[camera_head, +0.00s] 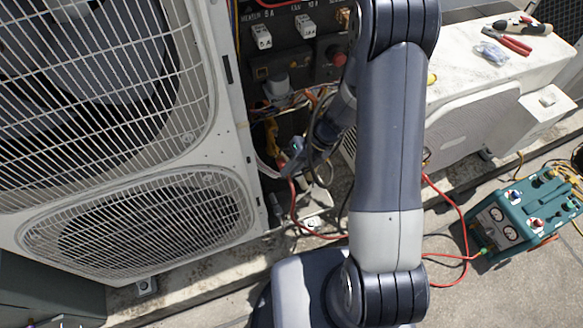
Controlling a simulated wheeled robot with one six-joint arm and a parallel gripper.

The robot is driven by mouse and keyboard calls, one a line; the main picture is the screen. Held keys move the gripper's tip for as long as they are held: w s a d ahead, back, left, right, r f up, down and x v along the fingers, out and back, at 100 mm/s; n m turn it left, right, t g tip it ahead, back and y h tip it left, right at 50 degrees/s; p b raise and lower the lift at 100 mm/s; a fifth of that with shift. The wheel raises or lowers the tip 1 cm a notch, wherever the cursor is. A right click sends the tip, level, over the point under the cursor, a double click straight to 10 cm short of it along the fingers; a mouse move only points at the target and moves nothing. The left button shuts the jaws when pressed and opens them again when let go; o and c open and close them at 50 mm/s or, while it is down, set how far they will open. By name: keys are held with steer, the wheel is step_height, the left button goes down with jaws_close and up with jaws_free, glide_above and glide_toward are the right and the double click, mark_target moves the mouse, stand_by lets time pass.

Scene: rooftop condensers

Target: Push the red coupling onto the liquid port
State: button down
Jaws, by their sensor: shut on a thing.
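My gripper (287,168) is low in the open side bay of the large condenser, left of my arm. It is shut on the red coupling (283,160), of which only a small reddish part shows at the jaws. A red hose (295,205) hangs from there, loops along the ground behind my arm and runs to the teal service unit (525,215) at the right. The liquid port is too small and shaded to make out, so I cannot tell whether the coupling touches it. A yellow part (271,130) shows just above the gripper.
The white condenser with wire grilles (110,130) stands close on the left. Above the gripper are a dark electrical panel (290,45) and loose wires. Red pliers (508,40) lie on a white unit (480,80) at the right. Open floor (460,290) lies at front right.

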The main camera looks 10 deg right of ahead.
steer(key=shift+w+a+p, duration=0.2)
steer(key=shift+w+p, duration=0.3)
steer(key=shift+w, duration=0.15)
steer(key=shift+w+a+p, duration=0.2)
steer(key=shift+w+p, duration=0.3)
steer(key=shift+w, duration=0.15)
stand_by(2.1)
steer(key=c, duration=1.4)
jaws_free()
steer(key=shift+o, duration=0.2)
steer(key=shift+s, duration=0.1)
steer(key=s+d, duration=0.2)
steer(key=s, duration=0.5)
steer(key=shift+w+a, duration=0.35)
steer(key=shift+w, duration=0.85)
steer(key=shift+w+a, duration=0.3)
steer(key=shift+w, duration=0.9)
steer(key=shift+w+a, duration=0.35)
steer(key=shift+w, duration=0.85)
